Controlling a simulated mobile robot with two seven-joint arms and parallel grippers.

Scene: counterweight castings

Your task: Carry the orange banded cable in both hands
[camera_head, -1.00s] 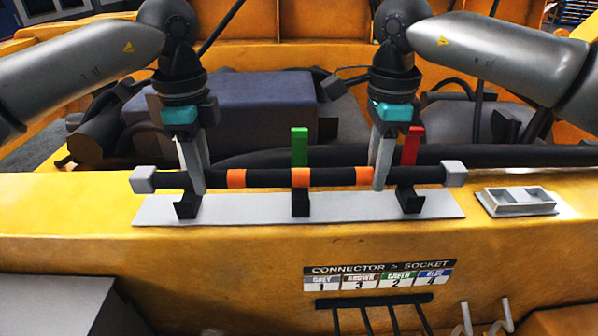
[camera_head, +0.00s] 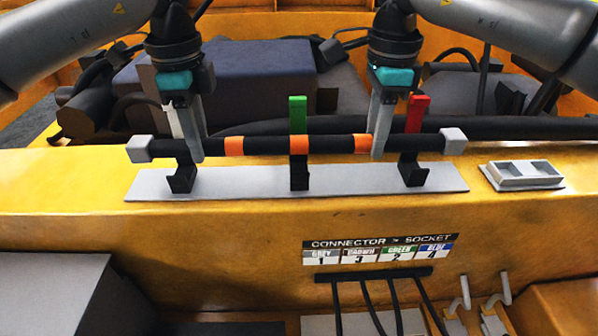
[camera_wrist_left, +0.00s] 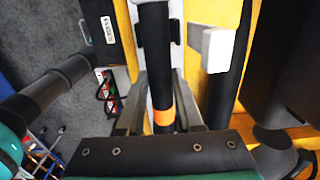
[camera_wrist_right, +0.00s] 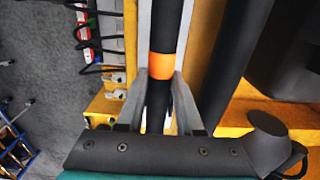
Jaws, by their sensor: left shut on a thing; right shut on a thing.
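The cable (camera_head: 267,146) is a straight black bar with three orange bands and a grey block at each end. It runs level across the head view, along a grey strip (camera_head: 240,184) with black hooked holders. My left gripper (camera_head: 192,150) is shut on it left of the left band. My right gripper (camera_head: 379,147) is shut on it just right of the right band. The cable also shows between the fingers in the left wrist view (camera_wrist_left: 153,55) and the right wrist view (camera_wrist_right: 168,25). Whether it still touches the holders is hard to tell.
A green post (camera_head: 298,113) and a red post (camera_head: 417,112) rise behind the cable. A grey two-pocket block (camera_head: 521,175) sits right of the strip on the yellow beam. A connector-socket label (camera_head: 380,250) is on the beam's front, above several black cables. Dark machinery lies behind.

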